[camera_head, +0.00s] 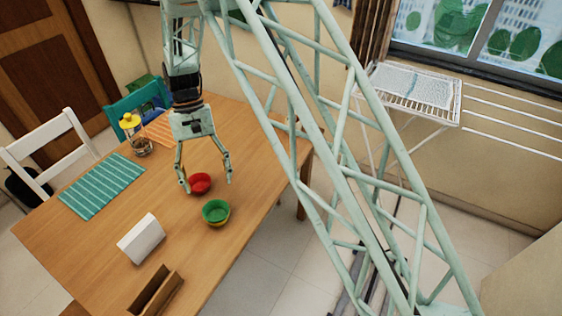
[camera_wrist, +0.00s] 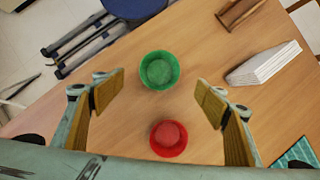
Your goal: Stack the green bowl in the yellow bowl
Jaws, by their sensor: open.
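The green bowl (camera_head: 214,209) sits on the wooden table, nested in the yellow bowl (camera_head: 219,224), whose side shows below it in the head view. In the wrist view the green bowl (camera_wrist: 159,70) is seen from above, upright and empty, and the yellow bowl is hidden under it. My gripper (camera_head: 207,186) is open and empty, pointing down above the table near the bowls. In the wrist view its fingers (camera_wrist: 158,91) are spread to either side, with the green bowl beyond them and apart from them.
A red bowl (camera_head: 200,184) stands close by, and also shows in the wrist view (camera_wrist: 169,138). A white block (camera_head: 141,239), a brown wooden holder (camera_head: 155,293), a teal striped mat (camera_head: 101,186) and a yellow-topped jar (camera_head: 134,134) are on the table. The table's edge lies right of the bowls.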

